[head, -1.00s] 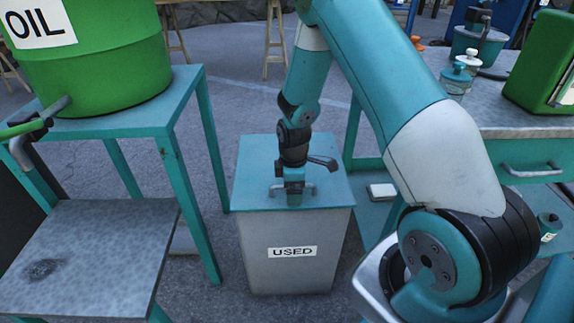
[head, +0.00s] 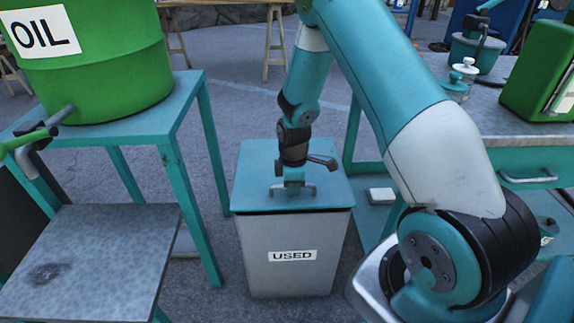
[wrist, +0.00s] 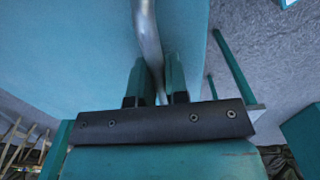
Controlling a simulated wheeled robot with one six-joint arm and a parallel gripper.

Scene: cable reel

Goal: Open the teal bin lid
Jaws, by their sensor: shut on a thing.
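The teal lid (head: 257,165) lies flat on the grey bin (head: 262,235), which carries a "USED" label. I see no clear gap under its front edge. A grey metal bar handle (head: 309,190) stands on the lid near the front. My gripper (head: 293,186) reaches down from above and is shut on this handle. In the wrist view, the two teal fingers of my gripper (wrist: 156,82) sit on either side of the handle (wrist: 149,38), with the lid (wrist: 75,60) behind. The fingertips' exact contact on the bar is partly hidden.
A teal stand (head: 188,140) with a green oil drum (head: 95,85) and a lower metal shelf (head: 95,260) is left of the bin. A workbench (head: 500,120) with drawers stands right, with a white block (head: 381,195) low beside the bin. Floor shows behind the bin.

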